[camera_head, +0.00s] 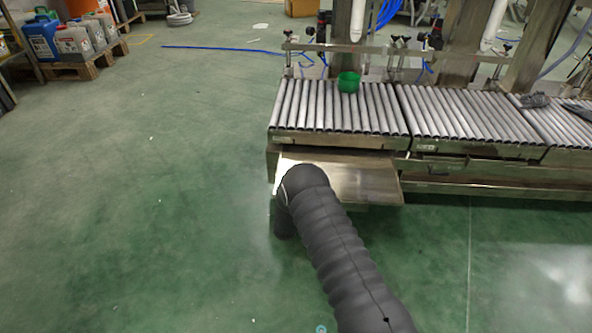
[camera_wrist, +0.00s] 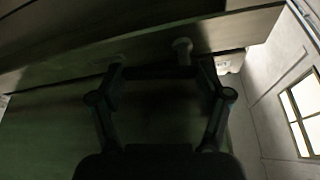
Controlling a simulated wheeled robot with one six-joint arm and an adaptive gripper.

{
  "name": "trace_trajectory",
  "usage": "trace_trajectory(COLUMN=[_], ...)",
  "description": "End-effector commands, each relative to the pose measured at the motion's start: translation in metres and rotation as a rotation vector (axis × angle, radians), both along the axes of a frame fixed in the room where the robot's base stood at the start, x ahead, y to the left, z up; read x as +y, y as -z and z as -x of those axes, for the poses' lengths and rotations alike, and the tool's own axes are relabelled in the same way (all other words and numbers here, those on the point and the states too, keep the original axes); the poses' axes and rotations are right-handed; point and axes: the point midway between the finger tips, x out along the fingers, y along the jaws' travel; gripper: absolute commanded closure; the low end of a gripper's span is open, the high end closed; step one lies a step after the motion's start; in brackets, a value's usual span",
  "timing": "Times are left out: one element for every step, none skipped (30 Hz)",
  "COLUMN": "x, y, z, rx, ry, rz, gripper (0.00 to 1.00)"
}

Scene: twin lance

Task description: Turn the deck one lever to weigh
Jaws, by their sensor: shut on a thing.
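In the wrist view my gripper (camera_wrist: 160,75) is a dark shape with its two fingers apart. A dark bar, which appears to be the deck one lever (camera_wrist: 160,72), spans between the fingertips, and the fingers are shut on it. The picture is too dim to show the lever's angle or any marking. In the head view my dark ribbed arm reaches to the front of the left roller deck (camera_head: 340,105), above a sloped metal plate (camera_head: 350,178). The gripper and the lever are hidden there behind my arm.
More roller decks (camera_head: 465,115) run to the right. A pale rounded peg (camera_wrist: 183,46) shows just beyond the fingers. Jugs on a pallet (camera_head: 75,45) stand far left. The green floor on the left is mostly clear.

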Motion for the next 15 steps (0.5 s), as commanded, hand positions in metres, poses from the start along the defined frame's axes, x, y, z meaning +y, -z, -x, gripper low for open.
trace_trajectory(x=[-0.0018, -0.0018, -0.0016, -0.0017, -0.0016, -0.0014, -0.0016, -0.0016, -0.0016, -0.0017, -0.0017, -0.0019, -0.0019, -0.0018, -0.0018], y=[-0.0002, -0.0006, -0.0012, -0.0016, -0.0021, -0.0026, -0.0029, -0.0033, -0.0036, -0.0039, -0.0042, -0.0045, -0.0048, -0.0049, -0.0052], z=[0.0, 0.0, -0.0001, 0.0, 0.0, 0.0, 0.0001, 0.0001, 0.0001, 0.0002, 0.0002, 0.0001, 0.0001, 0.0001, 0.0], rx=[0.003, 0.003, 0.005, 0.006, 0.006, 0.007, 0.008, 0.008, 0.008, 0.009, 0.009, 0.01, 0.01, 0.011, 0.011], ry=[0.002, 0.001, 0.001, 0.001, 0.001, 0.0, 0.001, 0.002, 0.0, 0.001, 0.001, 0.001, 0.002, 0.001, 0.001], rz=[0.031, 0.051, 0.076, 0.095, 0.112, 0.135, 0.15, 0.165, 0.181, 0.194, 0.204, 0.216, 0.224, 0.232, 0.238], gripper=[0.58, 0.58, 0.58, 0.58, 0.58, 0.58, 0.58, 0.58, 0.58, 0.58, 0.58, 0.58, 0.58, 0.58, 0.58])
